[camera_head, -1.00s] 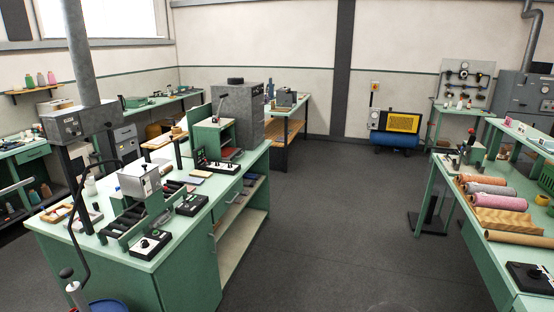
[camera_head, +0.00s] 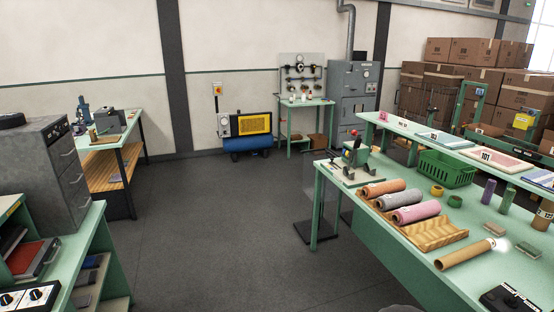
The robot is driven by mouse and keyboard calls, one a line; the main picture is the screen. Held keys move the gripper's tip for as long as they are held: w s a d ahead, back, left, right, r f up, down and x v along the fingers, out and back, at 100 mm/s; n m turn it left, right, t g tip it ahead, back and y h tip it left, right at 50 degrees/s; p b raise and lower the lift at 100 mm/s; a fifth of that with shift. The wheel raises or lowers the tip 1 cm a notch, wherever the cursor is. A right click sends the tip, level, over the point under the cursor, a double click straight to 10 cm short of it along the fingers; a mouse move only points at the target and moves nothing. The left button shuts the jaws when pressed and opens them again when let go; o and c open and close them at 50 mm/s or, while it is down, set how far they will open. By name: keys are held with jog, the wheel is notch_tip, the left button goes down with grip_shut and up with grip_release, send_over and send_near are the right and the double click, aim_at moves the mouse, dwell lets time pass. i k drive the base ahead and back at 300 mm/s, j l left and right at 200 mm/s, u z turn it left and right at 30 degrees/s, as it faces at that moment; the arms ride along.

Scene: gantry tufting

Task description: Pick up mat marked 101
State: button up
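My gripper is not in view.
The green table (camera_head: 340,196) on the right holds fabric rolls (camera_head: 396,197) in a wooden cradle, a cardboard tube (camera_head: 465,254), a green basket (camera_head: 446,168) and a black box (camera_head: 511,299). A grey cabinet (camera_head: 50,160) stands left. The dark floor (camera_head: 230,230) between is clear.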

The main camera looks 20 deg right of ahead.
aim_at(507, 164)
jog(key=i+l+z, duration=0.2)
jog(key=i+z, duration=0.5)
jog(key=z, duration=0.15)
jog(key=i+z, duration=0.4)
jog(key=i+j+z, duration=0.15)
jog(key=i+z, duration=0.3)
jog(key=i+j+z, duration=0.2)
jog(key=z, duration=0.2)
